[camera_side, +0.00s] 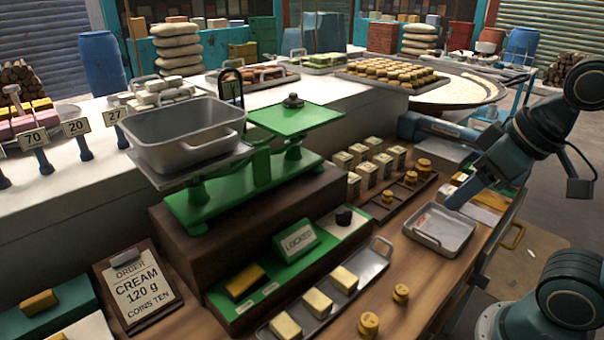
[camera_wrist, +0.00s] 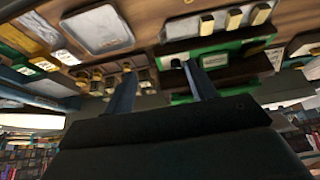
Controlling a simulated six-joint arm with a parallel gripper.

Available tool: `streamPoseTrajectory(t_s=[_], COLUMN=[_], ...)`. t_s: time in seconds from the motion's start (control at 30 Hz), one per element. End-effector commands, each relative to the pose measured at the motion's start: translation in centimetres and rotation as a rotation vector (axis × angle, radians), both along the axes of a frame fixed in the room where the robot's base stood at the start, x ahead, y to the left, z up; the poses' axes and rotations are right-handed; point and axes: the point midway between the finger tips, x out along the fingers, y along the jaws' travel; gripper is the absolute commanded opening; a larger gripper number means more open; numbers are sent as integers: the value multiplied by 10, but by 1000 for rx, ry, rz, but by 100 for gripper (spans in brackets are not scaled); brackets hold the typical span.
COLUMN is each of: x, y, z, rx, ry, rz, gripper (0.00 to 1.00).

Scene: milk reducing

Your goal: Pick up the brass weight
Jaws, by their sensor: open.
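Several brass weights stand in a row on a dark tray to the right of the scale, including a small one (camera_side: 388,197), a middle one (camera_side: 411,178) and a larger one (camera_side: 424,165). In the wrist view, one brass weight (camera_wrist: 127,67) shows near a fingertip, small and dim. Exact height above the weights cannot be told.
A green balance scale (camera_side: 230,190) with a grey pan stands on a dark plinth. Cream blocks (camera_side: 360,168) stand left of the weights. A metal tray (camera_side: 440,229) lies to their right. An order card (camera_side: 135,288) reads cream 120 g.

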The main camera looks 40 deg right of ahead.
Motion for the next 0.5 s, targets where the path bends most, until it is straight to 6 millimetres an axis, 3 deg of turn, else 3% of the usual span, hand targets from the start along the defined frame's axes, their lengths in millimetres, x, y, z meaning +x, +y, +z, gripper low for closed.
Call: streamPoseTrajectory(t_s=[0.5], x=[33], y=[26], z=[-21], rx=[179], ry=[219], rz=[-111], gripper=[56])
